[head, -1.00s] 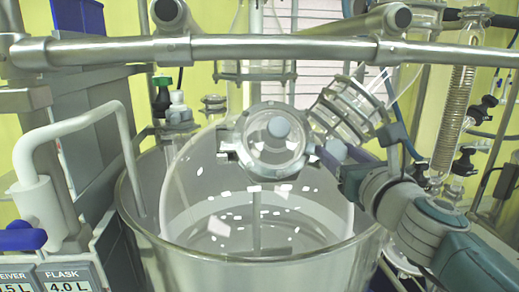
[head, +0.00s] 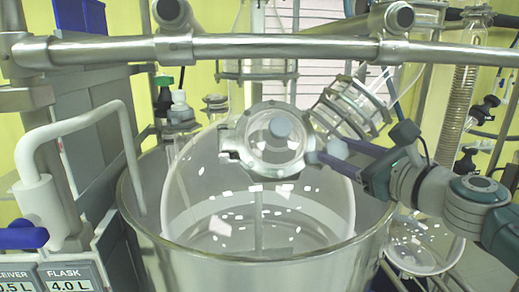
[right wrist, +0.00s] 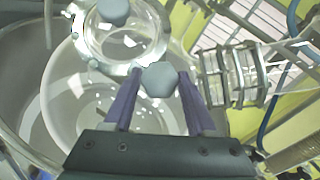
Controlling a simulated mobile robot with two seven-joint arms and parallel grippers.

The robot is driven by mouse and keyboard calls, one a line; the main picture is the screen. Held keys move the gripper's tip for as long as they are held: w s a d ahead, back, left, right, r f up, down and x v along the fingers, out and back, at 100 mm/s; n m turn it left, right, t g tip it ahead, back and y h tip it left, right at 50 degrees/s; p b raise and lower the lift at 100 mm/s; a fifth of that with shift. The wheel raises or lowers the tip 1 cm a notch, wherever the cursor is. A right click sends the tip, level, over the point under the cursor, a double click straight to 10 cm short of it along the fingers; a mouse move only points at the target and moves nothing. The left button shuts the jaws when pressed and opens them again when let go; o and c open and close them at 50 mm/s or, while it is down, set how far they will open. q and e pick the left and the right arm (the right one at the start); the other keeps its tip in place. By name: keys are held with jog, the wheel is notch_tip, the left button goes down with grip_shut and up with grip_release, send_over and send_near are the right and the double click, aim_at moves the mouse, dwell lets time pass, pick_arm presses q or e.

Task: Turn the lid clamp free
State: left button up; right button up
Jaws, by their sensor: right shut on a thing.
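The lid clamp (head: 250,163) is a metal ring around the round neck at the front of the large glass flask (head: 190,190). It has lugs at its left side and a pale grey knob (head: 336,148) at its right side. In the right wrist view the grey faceted knob (right wrist: 159,79) sits between the purple fingers of my right gripper (right wrist: 158,88), which is shut on it. In the head view my right gripper (head: 326,155) reaches in from the right. The far side of the knob is hidden. My left gripper is not in view.
The flask sits in a wide metal vessel (head: 250,268). A thick steel bar (head: 270,47) crosses above it. A clamped glass joint (head: 348,107) stands close above my right gripper. A bent pipe (head: 75,122) stands at the left.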

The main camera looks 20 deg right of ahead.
jog(key=n+g+y, duration=0.1)
jog(key=n, duration=0.1)
jog(key=n+y+b, duration=0.1)
jog(key=n+y, duration=0.1)
jog(key=shift+d+n+g, duration=0.2)
jog(key=shift+n+g, duration=0.2)
jog(key=n+g+y, duration=0.1)
jog(key=n, duration=0.1)
jog(key=n+g+b, duration=0.1)
jog(key=n, duration=0.1)
jog(key=shift+w+d+r+y, duration=0.1)
jog(key=shift+r+y, duration=0.05)
jog(key=shift+y, duration=0.25)
jog(key=n+g+b, duration=0.1)
jog(key=n+g, duration=0.1)
jog(key=n, duration=0.1)
jog(key=shift+r+y, duration=0.1)
jog(key=shift+y, duration=0.2)
jog(key=shift+w+n+g+b, duration=0.1)
jog(key=shift+n+g+b, duration=0.3)
jog(key=shift+n+g, duration=0.65)
jog(key=shift+n, duration=0.35)
jog(key=o, duration=1.4)
